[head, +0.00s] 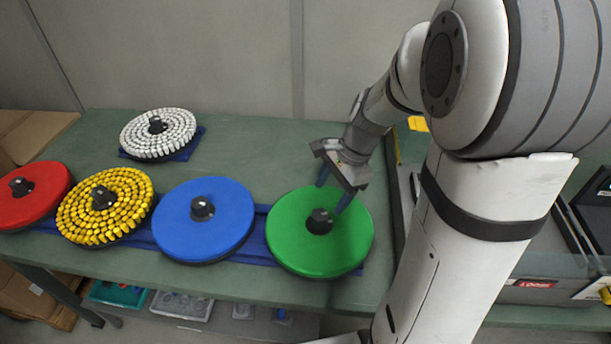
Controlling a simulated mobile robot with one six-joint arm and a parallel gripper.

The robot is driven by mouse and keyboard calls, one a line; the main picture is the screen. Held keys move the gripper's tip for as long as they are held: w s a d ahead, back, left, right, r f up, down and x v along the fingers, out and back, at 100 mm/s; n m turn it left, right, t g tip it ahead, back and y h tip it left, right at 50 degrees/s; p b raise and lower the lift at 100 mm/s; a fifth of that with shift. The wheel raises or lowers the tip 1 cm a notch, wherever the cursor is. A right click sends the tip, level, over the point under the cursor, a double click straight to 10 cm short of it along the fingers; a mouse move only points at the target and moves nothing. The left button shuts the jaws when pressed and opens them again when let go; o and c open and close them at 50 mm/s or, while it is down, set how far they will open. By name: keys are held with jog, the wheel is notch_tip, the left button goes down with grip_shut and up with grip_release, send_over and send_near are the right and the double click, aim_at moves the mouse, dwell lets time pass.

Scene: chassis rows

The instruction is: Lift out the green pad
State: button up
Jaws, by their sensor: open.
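The green pad (290,232) is a round flat disc with a black knob (319,222) at its centre. It lies at the right end of a row of round pads on the green bench. My gripper (332,192) is over the green pad, pointing down, with its two blue fingers apart. One finger is behind the knob and the other is to its right in the picture. The gap between the fingers looks empty, and I cannot tell whether a finger touches the knob or pad.
A blue pad (190,232), a yellow-studded pad (75,217) and a red pad (40,183) lie to the left on blue bases. A white-studded pad (145,143) sits behind them. The green bench (250,150) is clear at the back. Grey bins stand right, partly hidden by my arm.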

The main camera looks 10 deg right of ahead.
aim_at(321, 215)
jog(key=f+m, duration=0.1)
jog(key=f, duration=0.3)
jog(key=w+a+f+m, duration=0.1)
jog(key=f, duration=0.2)
jog(key=w+f+m, duration=0.1)
jog(key=f, duration=0.3)
jog(key=shift+w+a+f+y, duration=0.1)
jog(key=shift+a+f+y, duration=0.25)
jog(key=shift+a+y, duration=0.05)
grip_shut()
dwell(0.5)
